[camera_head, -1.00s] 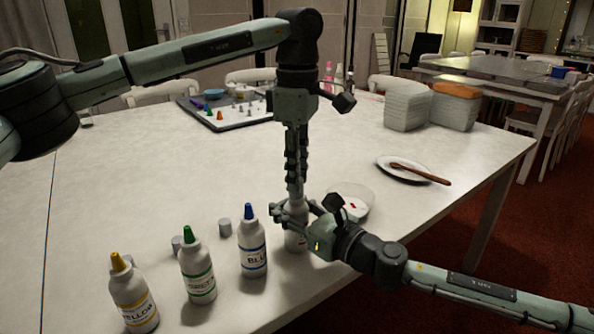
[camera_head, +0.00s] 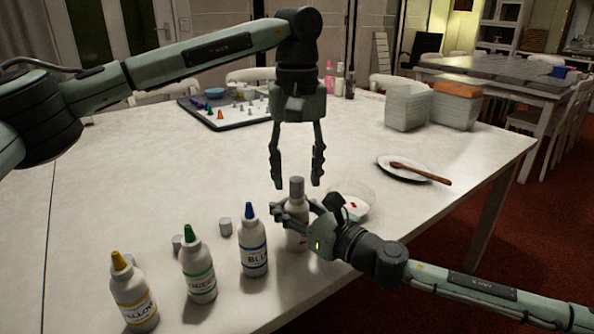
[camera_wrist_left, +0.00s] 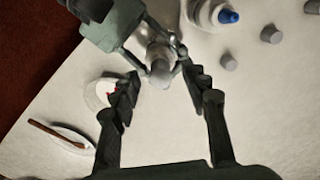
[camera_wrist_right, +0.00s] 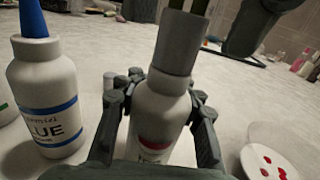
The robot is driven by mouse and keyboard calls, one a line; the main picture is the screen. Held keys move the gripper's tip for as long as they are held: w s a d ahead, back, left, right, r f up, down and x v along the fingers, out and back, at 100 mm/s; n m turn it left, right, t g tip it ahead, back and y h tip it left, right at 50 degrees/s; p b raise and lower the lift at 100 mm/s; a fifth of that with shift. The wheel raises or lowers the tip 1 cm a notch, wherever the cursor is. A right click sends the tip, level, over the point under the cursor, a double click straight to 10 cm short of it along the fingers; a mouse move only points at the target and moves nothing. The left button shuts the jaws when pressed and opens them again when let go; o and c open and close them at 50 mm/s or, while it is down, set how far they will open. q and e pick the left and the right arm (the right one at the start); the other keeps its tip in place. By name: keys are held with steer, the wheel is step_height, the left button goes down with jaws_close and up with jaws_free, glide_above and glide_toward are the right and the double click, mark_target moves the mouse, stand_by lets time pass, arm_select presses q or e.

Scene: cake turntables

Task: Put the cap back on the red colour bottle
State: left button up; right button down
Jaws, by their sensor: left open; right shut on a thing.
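The red colour bottle (camera_head: 296,232) stands upright at the table's front edge, white with a red-banded label in the right wrist view (camera_wrist_right: 158,118). A grey cap (camera_head: 297,186) sits on its top; it also shows in the right wrist view (camera_wrist_right: 178,42) and the left wrist view (camera_wrist_left: 161,72). My right gripper (camera_head: 290,212) is shut around the bottle's body; its fingers show on both sides in the right wrist view (camera_wrist_right: 160,100). My left gripper (camera_head: 297,180) is open above the cap, fingers pointing down and apart from it.
Blue (camera_head: 253,246), green (camera_head: 197,270) and yellow (camera_head: 134,297) bottles stand to the left. Loose grey caps (camera_head: 225,226) lie behind them. A clear bowl with red drops (camera_head: 362,204) is just right of the bottle. A plate with a wooden spoon (camera_head: 390,173) lies further right.

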mark_target(306, 216)
arm_select(q)
step_height(306, 216, up, 12)
stand_by(0.6)
arm_select(e)
steer(key=c, duration=0.9)
jaws_free()
steer(key=v, duration=1.2)
steer(key=shift+r, duration=0.1)
